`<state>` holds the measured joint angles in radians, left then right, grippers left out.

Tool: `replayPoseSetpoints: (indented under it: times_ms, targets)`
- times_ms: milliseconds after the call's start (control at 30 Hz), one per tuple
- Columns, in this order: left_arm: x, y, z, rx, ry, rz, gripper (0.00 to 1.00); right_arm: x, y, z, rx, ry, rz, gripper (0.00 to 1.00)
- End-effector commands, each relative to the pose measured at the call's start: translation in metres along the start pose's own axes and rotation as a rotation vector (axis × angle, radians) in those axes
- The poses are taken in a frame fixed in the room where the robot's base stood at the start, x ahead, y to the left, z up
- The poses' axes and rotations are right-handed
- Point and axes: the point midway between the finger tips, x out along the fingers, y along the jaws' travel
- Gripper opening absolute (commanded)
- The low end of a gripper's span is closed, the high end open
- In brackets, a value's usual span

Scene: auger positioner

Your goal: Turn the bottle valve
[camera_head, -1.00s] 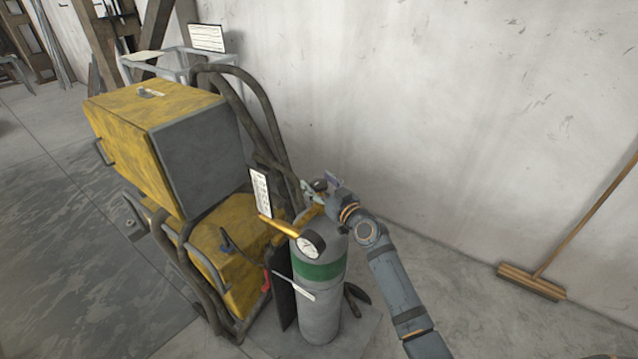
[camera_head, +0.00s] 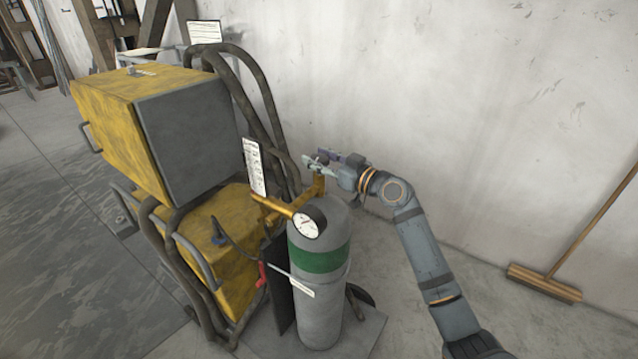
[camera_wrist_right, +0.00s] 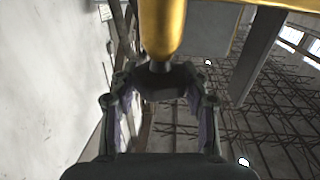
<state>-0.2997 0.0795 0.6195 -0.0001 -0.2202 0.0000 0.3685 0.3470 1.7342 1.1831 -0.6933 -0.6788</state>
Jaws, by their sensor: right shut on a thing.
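The grey gas bottle (camera_head: 318,320) with a green band stands upright beside the yellow machine. A brass fitting (camera_head: 319,187) with a round white gauge (camera_head: 308,224) sits on its top. My right gripper (camera_head: 324,162) is at the top of this fitting, with its fingers around the small dark valve knob and mostly hiding it. In the right wrist view the dark valve knob (camera_wrist_right: 160,80) sits between the fingertips of my right gripper (camera_wrist_right: 160,92), below the end of the brass stem (camera_wrist_right: 162,28). My left gripper is out of view.
The yellow machine (camera_head: 110,98) with its dark tube frame (camera_head: 262,95) stands close on the left. A white tag (camera_head: 254,166) hangs by the fitting. The pale wall (camera_head: 450,90) is behind. A broom (camera_head: 545,283) leans at the right; the floor between is clear.

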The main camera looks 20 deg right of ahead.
Motion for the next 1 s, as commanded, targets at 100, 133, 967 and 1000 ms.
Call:
replayPoseSetpoints:
  times_ms: [100, 133, 967, 1000]
  targets:
    - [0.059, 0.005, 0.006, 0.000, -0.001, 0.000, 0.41, 0.000, 0.002, 0.017, -0.005, 0.003, -0.098, 0.15]
    - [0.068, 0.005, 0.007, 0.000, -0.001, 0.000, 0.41, 0.000, 0.002, 0.016, -0.006, 0.003, -0.124, 0.15]
    - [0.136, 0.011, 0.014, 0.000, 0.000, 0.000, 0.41, 0.000, 0.000, -0.001, 0.004, 0.001, -0.757, 0.15]
    - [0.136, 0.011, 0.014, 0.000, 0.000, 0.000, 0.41, 0.000, 0.000, -0.001, 0.004, 0.001, -0.770, 0.15]
